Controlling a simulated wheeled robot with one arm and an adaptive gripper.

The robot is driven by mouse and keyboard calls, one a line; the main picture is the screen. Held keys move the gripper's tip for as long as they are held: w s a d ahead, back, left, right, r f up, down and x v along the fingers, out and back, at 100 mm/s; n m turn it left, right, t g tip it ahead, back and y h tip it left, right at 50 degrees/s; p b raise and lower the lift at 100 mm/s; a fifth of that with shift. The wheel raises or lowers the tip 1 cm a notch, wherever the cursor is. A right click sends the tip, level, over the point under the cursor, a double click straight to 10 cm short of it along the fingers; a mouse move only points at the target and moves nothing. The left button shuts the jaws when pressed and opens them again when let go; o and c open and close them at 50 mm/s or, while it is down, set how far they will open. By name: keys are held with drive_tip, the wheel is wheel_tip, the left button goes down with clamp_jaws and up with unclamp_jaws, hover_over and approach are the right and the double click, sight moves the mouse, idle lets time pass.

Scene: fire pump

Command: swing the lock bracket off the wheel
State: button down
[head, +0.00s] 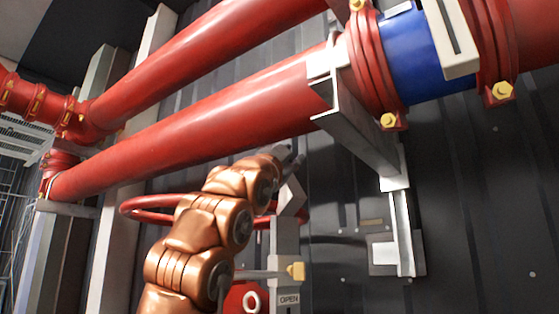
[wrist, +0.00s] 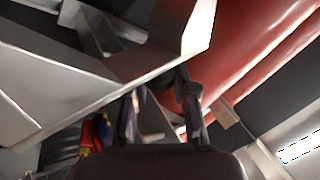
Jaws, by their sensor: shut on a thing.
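The lock bracket (head: 292,197) is a pale grey angled plate above the grey post marked OPEN (head: 286,255). The red wheel (head: 152,205) is beside the post, partly hidden behind my copper arm. My gripper (head: 290,158) is at the top of the bracket, beneath the lower red pipe. In the wrist view, the bracket (wrist: 180,50) fills the upper left as a large bent plate. The dark fingers of my gripper (wrist: 160,105) meet its edge and are shut on it. The exact contact is partly hidden.
Large red pipes (head: 200,125) cross above my arm. A grey pipe support (head: 355,130) stands to the right of my gripper. A yellow fitting (head: 296,271) is on the post. The dark panelled wall (head: 335,210) is behind, with some free room right of the post.

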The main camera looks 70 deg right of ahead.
idle(0.3)
drive_tip(key=c, duration=1)
unclamp_jaws()
drive_tip(key=shift+o, duration=0.2)
drive_tip(key=shift+a+f, duration=0.1)
drive_tip(key=w+a+f, duration=0.2)
drive_tip(key=a, duration=1.4)
drive_tip(key=shift+w+f, duration=0.15)
drive_tip(key=shift+f, duration=0.15)
idle(0.4)
drive_tip(key=shift+c, duration=0.4)
